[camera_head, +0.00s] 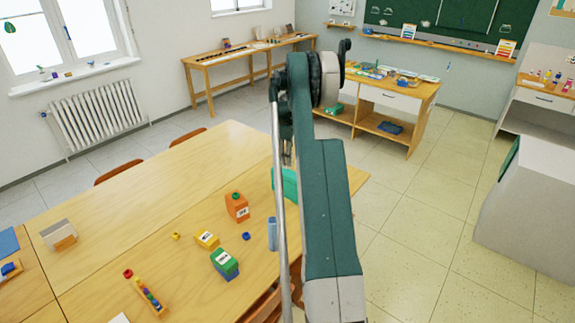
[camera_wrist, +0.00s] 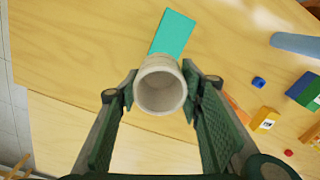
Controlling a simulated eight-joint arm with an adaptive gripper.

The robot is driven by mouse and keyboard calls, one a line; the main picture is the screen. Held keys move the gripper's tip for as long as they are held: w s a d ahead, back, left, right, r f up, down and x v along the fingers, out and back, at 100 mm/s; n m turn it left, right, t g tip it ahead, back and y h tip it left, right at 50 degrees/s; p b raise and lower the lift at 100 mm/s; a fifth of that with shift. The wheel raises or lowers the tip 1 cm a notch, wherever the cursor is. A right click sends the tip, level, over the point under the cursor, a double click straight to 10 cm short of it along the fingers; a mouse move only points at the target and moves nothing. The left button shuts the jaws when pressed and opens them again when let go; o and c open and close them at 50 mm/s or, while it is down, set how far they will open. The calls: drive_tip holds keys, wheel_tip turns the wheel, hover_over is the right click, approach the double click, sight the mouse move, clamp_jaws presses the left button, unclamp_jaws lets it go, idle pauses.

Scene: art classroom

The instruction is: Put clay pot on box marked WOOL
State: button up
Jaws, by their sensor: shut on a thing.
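The clay pot (camera_wrist: 161,84) is a pale beige cylinder with its open mouth facing the wrist camera. My gripper (camera_wrist: 160,92) is shut on it, one finger on each side. The pot is above the wooden table; its exact height is unclear. In the head view my arm hides the pot. An orange box (camera_head: 237,207), a yellow box (camera_head: 207,240) and a green and blue box (camera_head: 224,263) stand on the table with white labels too small to read, so I cannot tell which says WOOL. A teal object (camera_wrist: 174,32) lies just beyond the pot.
A blue cylinder (camera_wrist: 297,44) and a small blue block (camera_wrist: 258,82) are on the table. A grey and orange box (camera_head: 58,235) stands at the left, and colourful pieces (camera_head: 146,293) lie at the front. The table's back left is clear.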

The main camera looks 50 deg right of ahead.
drive_tip(key=shift+f, duration=0.2)
drive_tip(key=shift+f, duration=1.85)
drive_tip(key=shift+f, duration=0.15)
drive_tip(key=o, duration=0.9)
drive_tip(key=shift+o, duration=0.2)
wheel_tip(320, 180, up, 12)
